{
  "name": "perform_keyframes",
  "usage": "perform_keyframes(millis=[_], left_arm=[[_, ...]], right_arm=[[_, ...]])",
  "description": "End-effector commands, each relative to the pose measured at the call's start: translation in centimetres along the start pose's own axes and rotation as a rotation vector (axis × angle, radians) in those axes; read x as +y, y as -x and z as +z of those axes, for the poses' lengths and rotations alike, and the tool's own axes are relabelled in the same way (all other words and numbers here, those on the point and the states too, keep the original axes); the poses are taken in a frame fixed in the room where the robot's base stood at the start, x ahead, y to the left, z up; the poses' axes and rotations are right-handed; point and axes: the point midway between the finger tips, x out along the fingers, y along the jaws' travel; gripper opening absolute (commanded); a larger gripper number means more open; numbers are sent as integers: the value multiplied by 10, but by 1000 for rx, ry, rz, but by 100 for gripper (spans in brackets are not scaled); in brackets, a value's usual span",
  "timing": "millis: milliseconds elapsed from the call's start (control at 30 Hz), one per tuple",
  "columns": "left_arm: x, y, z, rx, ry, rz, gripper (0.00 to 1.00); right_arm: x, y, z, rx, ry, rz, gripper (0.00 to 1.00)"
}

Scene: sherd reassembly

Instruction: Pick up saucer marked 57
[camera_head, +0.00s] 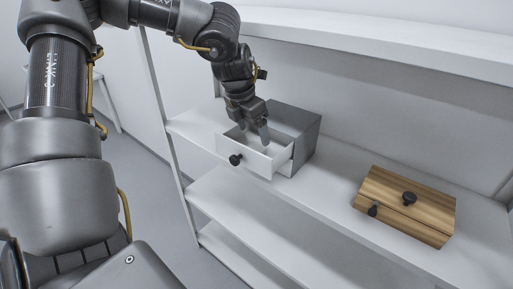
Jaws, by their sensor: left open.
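I see no saucer and no mark 57 in the head view. My left gripper (255,138) is open, and its fingers point down into an open white drawer (283,163). The gripper hides part of the drawer's inside, and I cannot tell whether anything lies between or beneath the fingers. The drawer has a black knob (235,160) on its front and is pulled out of a grey box (306,127). My right gripper is not in view.
The grey box stands on a white shelf (335,185). A wooden box (425,220) with black knobs sits farther right, apart from the drawer. The shelf between them is clear. Another shelf board (400,45) runs above, and lower shelves lie below.

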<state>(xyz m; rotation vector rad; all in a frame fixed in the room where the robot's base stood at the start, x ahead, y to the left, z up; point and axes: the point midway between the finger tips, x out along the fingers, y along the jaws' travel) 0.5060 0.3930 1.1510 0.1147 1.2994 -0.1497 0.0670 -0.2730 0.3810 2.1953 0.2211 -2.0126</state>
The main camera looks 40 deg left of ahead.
Motion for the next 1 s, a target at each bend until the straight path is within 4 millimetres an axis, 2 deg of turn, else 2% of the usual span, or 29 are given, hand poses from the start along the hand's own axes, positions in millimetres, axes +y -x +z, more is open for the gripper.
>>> perform_keyframes(millis=[267,433,600,867,900,1000], left_arm=[[1,-10,-1,2,1,-3,81],[4,-32,-4,4,3,-2,81],[4,-51,-4,1,2,-1,81],[4,-55,-4,-2,2,0,81],[4,-55,-4,-2,2,0,80],[4,-55,-4,-2,2,0,66]], right_arm=[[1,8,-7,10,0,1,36],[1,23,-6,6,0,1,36],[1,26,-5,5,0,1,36],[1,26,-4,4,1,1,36],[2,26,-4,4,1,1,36],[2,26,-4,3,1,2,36]])
